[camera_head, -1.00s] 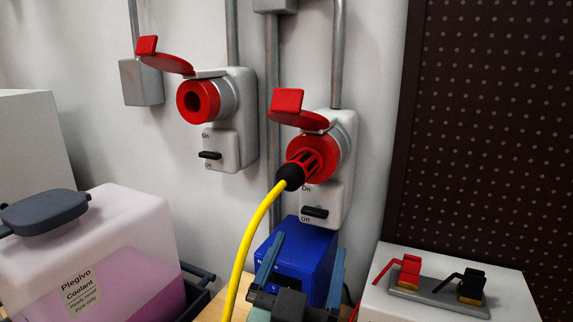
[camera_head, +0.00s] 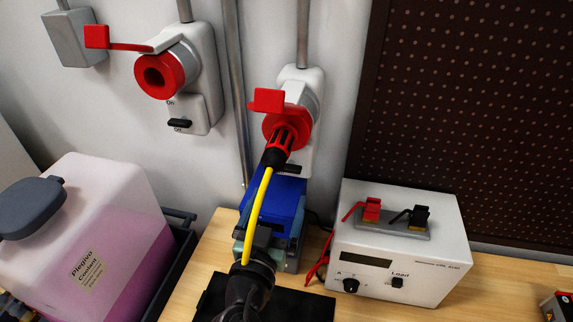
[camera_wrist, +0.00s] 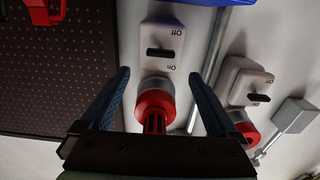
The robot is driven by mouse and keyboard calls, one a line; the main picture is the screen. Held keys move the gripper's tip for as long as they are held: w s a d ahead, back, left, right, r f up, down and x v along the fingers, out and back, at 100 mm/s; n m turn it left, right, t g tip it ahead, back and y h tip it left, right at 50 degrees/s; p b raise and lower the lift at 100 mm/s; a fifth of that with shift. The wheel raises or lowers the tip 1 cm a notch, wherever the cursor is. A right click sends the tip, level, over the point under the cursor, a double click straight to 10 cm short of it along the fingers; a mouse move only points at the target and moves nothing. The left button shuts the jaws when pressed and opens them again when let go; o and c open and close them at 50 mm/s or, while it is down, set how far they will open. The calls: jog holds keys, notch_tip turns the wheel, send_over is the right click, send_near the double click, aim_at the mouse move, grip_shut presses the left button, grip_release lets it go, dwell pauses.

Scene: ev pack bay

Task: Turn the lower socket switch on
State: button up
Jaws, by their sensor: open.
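The lower socket (camera_head: 302,90) is the right one on the wall, a white housing with a red round outlet under a raised red lid. A red and black plug (camera_head: 282,146) with a yellow cable (camera_head: 257,213) sits in it. Its black switch lever (camera_head: 288,169) is partly hidden behind the plug in the head view. In the upside-down wrist view, the lever (camera_wrist: 161,53) lies crosswise between the On and Off marks. My gripper (camera_wrist: 160,76) is open and empty, its blue fingers either side of the socket in that view. In the head view my gripper (camera_head: 272,205) is below the socket.
The upper socket (camera_head: 205,70) is to the left, empty, with its lid raised. A blue box (camera_head: 281,187) stands below the lower socket. A coolant jug (camera_head: 125,215) is at left and a white power supply (camera_head: 440,262) at right.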

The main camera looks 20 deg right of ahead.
aim_at(288, 170)
jog(key=p+x, duration=0.1)
jog(key=x, duration=0.8)
jog(key=shift+p, duration=0.35)
jog(key=shift+c, duration=0.2)
jog(key=c, duration=1.3)
jog(key=shift+c, duration=0.2)
